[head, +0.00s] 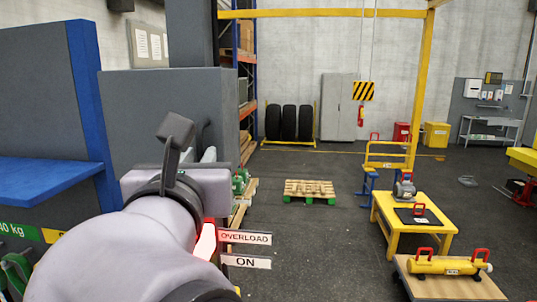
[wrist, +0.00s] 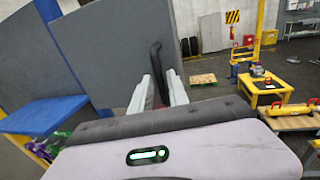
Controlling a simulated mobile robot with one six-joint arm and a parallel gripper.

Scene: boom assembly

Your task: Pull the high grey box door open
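A large, flat grey door panel (head: 150,105) of the high grey box stands close in front of me at left. It also fills the upper left of the wrist view (wrist: 110,50). A black upright handle (wrist: 156,62) stands out near the panel's right edge; in the head view it is small and partly hidden by my gripper. My gripper (wrist: 160,88) is at the handle, with its two pale fingers apart, one on each side of it. The handle's lower part lies between the fingers; contact cannot be made out. The panel looks closed.
A blue shelf and post (head: 50,175) stand at left, near my arm. Signs (head: 245,237) reading OVERLOAD and ON are just right of my arm. A pallet (head: 310,190), a yellow table (head: 420,220) and a wooden cart (head: 450,285) are at right. The floor between is clear.

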